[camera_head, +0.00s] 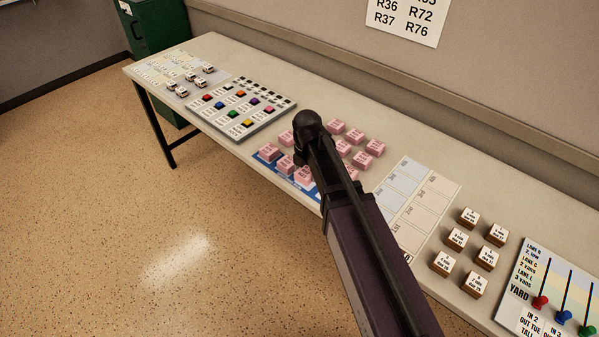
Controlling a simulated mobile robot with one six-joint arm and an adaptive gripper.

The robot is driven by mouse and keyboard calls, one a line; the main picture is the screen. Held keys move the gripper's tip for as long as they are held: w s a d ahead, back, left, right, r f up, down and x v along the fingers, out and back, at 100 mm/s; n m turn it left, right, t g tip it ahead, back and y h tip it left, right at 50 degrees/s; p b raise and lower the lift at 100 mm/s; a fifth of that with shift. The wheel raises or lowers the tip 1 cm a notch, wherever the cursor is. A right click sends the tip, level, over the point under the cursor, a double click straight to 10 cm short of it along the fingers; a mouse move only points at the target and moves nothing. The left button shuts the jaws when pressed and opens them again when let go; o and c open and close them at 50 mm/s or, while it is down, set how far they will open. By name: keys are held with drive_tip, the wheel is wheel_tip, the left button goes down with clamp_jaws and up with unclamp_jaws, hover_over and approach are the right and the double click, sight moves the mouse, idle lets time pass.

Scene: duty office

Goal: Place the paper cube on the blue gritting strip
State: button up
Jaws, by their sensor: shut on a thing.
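Several pink cubes with dark print on top stand in a group at the middle of the table. The blue gritting strip (259,159) lies along the table's front edge, with pink cubes on it. My gripper (301,160) points down over this group and is shut on a paper cube. Its fingers are mostly hidden by my dark arm. A pink cube (304,174) shows just below the gripper, over the strip. I cannot tell if this is the held one or whether it touches the strip. My arm also hides part of the strip's right end.
Left of the group is a board with coloured buttons (240,107), then small white vehicles (190,77). To the right are a pale printed grid (417,205), several brown cubes with white tops (457,238) and a lever panel (550,285). The wall runs behind the table.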

drive_tip(key=shift+d, duration=0.1)
drive_tip(key=shift+s+d, duration=0.25)
drive_tip(key=shift+s, duration=0.1)
drive_tip(key=s+d, duration=0.4)
drive_tip(key=s, duration=0.7)
drive_tip(key=shift+s+d+r+m, duration=0.2)
drive_tip(key=shift+d+m, duration=0.1)
drive_tip(key=shift+d, duration=0.1)
drive_tip(key=shift+w, duration=0.1)
drive_tip(key=w+a, duration=0.1)
drive_tip(key=w, duration=0.3)
drive_tip(key=w+a+f, duration=0.1)
drive_tip(key=w+a, duration=0.1)
drive_tip(key=w, duration=0.3)
drive_tip(key=w+a+b, duration=0.1)
drive_tip(key=w, duration=0.3)
drive_tip(key=shift+w+a+f, duration=0.2)
drive_tip(key=shift+w+a, duration=0.15)
drive_tip(key=shift+w, duration=0.05)
drive_tip(key=shift+w, duration=0.1)
